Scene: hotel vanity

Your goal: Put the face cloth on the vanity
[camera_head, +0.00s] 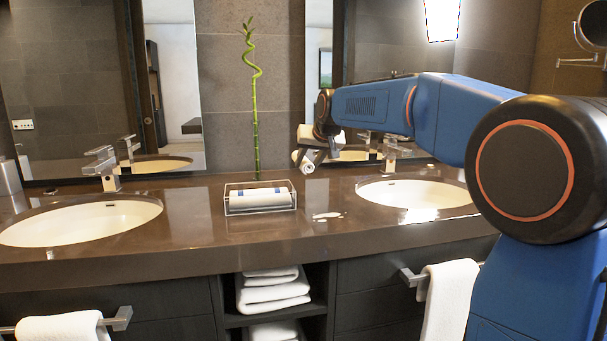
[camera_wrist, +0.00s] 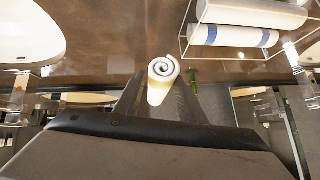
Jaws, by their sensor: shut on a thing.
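The face cloth (camera_wrist: 162,78) is a small white roll with a spiral end and a yellowish tint along part of its side. My gripper (camera_wrist: 158,95) is shut on it, with one finger on each side, in the wrist view. In the head view my gripper (camera_head: 311,157) and the rolled cloth (camera_head: 299,157) hang above the vanity (camera_head: 330,190), between the middle tray and the right basin. The vanity is a glossy brown counter. The cloth appears apart from the counter, and my gripper partly hides it in the head view.
A clear tray (camera_head: 228,201) with rolled towels stands mid-counter. The left basin (camera_head: 80,222) and right basin (camera_head: 415,193) flank it, with faucets behind. A bamboo stalk (camera_head: 256,110) rises at the back. Counter on both sides of the tray is bare.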

